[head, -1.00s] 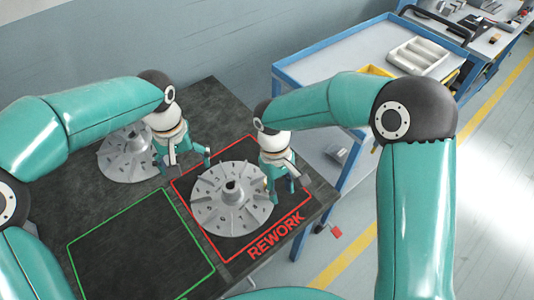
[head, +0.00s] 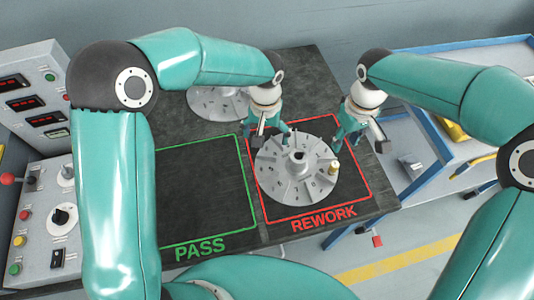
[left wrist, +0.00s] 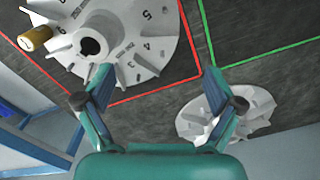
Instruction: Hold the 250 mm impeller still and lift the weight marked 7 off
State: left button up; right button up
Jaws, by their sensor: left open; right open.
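The grey finned impeller (head: 283,182) lies flat inside the red REWORK square. A brass weight (head: 334,167) stands on its right side; it also shows in the left wrist view (left wrist: 35,38), its mark unreadable. My left gripper (head: 271,137) is open at the impeller's far-left rim. In the left wrist view, one finger of my left gripper (left wrist: 157,78) overlaps the rim of the impeller (left wrist: 130,60); I cannot tell whether it touches. My right gripper (head: 358,146) is open and empty, beyond and right of the rim, apart from the weight.
A second impeller (head: 210,104) lies at the back left, partly behind my left arm; it shows in the left wrist view (left wrist: 205,125). The green PASS square (head: 200,195) is empty. A control panel (head: 40,200) stands left, a blue-framed cart (head: 425,140) right.

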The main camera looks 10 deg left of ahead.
aim_at(266, 157)
pick_arm(q)
notch_tip(266, 157, down, 10)
jog(key=shift+f, duration=0.25)
jog(key=shift+c, duration=0.2)
jog(key=c, duration=1.7)
jog(key=shift+s+f+b, duration=0.1)
jog(key=shift+f+b, duration=0.05)
jog(key=shift+b, duration=0.25)
dwell(0.4)
